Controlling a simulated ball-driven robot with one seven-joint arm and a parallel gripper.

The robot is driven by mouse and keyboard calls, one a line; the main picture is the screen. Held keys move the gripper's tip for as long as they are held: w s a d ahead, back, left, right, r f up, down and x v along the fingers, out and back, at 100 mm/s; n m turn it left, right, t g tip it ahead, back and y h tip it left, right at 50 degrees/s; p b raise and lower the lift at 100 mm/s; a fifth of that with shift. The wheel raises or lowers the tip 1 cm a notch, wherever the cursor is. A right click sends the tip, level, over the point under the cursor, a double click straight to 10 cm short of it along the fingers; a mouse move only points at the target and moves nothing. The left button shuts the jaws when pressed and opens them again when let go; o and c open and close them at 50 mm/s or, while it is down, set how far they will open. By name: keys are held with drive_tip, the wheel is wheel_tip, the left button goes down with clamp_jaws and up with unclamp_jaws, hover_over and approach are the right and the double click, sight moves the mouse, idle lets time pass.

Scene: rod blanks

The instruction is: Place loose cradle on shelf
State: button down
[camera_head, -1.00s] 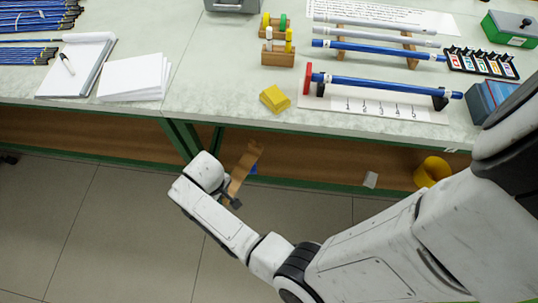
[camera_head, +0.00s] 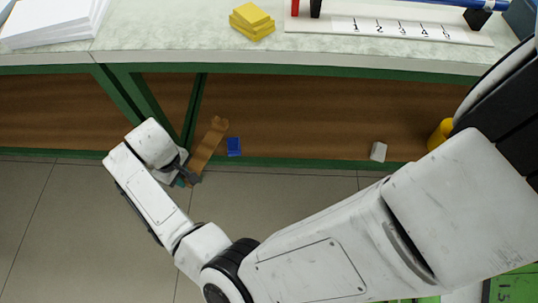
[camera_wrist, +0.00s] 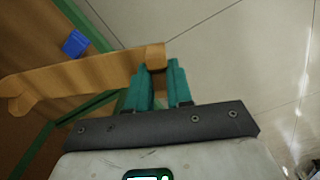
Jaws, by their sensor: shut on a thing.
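The loose cradle (camera_head: 208,146) is a long brown wooden piece with a notched end. My gripper (camera_head: 188,178) is shut on its near end and holds it slanting up and away. In the wrist view the teal fingers (camera_wrist: 157,88) close on the cradle's end, and the cradle (camera_wrist: 85,75) stretches to the left. The shelf (camera_head: 300,112) is the brown board below the bench, with a green front edge. In the head view the cradle's far end overlaps the shelf area; I cannot tell whether it touches.
A blue block (camera_head: 233,147), a white block (camera_head: 378,151) and a yellow ring-like object (camera_head: 440,135) are on the shelf. A green leg (camera_head: 193,112) stands close left of the cradle. The shelf between blue and white blocks is clear.

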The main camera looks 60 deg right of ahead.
drive_tip(key=d+f+b, duration=0.1)
drive_tip(key=f+b, duration=0.1)
drive_tip(key=w+d+f+b, duration=0.1)
drive_tip(key=d+f+b, duration=0.1)
drive_tip(key=b, duration=0.1)
drive_tip(key=shift+d+f, duration=0.3)
drive_tip(key=shift+f, duration=0.05)
drive_tip(key=s+d+f+n+b, duration=0.1)
drive_tip(key=s+d+f+n, duration=0.35)
drive_tip(key=s+d, duration=0.45)
drive_tip(key=s+d+f+n+b, duration=0.1)
drive_tip(key=s+d+f+n, duration=0.3)
drive_tip(key=s+d, duration=0.45)
drive_tip(key=s+a+n, duration=0.2)
drive_tip(key=s+n, duration=0.3)
drive_tip(key=s, duration=0.9)
drive_tip(key=d+f+b, duration=0.8)
drive_tip(key=d+f, duration=0.5)
drive_tip(key=d, duration=0.1)
drive_tip(key=shift+s, duration=0.2)
drive_tip(key=c, duration=0.9)
unclamp_jaws()
drive_tip(key=shift+c, duration=0.2)
drive_tip(key=shift+r, duration=0.1)
